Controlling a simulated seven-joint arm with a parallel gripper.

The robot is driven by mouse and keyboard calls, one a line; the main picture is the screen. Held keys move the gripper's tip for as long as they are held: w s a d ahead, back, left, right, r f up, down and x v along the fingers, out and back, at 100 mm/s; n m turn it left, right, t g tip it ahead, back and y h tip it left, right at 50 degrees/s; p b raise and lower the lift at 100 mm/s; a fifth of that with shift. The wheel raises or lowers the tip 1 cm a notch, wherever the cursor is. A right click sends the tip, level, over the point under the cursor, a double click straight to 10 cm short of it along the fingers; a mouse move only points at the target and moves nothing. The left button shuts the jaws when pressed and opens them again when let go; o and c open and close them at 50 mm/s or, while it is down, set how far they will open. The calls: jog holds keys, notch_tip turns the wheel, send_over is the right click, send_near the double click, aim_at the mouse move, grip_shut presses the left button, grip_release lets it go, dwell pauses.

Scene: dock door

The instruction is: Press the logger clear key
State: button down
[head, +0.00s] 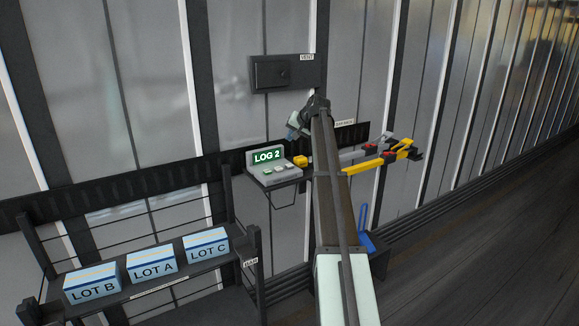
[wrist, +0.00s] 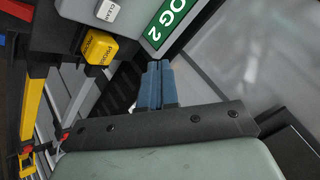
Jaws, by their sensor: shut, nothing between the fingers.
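The logger (head: 284,178) is a grey sloped unit on a small wall shelf, with a green display reading LOG 2 (head: 267,155) and a few small keys on its face. In the wrist view the white clear key (wrist: 107,10) shows at the top edge, partly cut off, beside the display (wrist: 168,22). My gripper (wrist: 158,68) has its blue fingers together with nothing between them. It is apart from the clear key, which lies above and left of the fingertips in that view. In the head view my gripper (head: 293,131) is above and right of the logger, partly hidden by my arm.
A yellow button box (head: 300,161) sits right beside the logger; it also shows in the wrist view (wrist: 99,47). A dark wall box (head: 283,73) is above. A shelf (head: 150,290) holds LOT boxes at lower left.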

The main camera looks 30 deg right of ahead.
aim_at(291, 165)
jog(key=shift+f, duration=4.25)
jog(key=shift+f, duration=0.2)
jog(key=shift+f, duration=0.2)
jog(key=shift+f, duration=0.55)
jog(key=shift+r, duration=0.95)
jog(key=shift+r, duration=0.15)
jog(key=shift+r, duration=2.35)
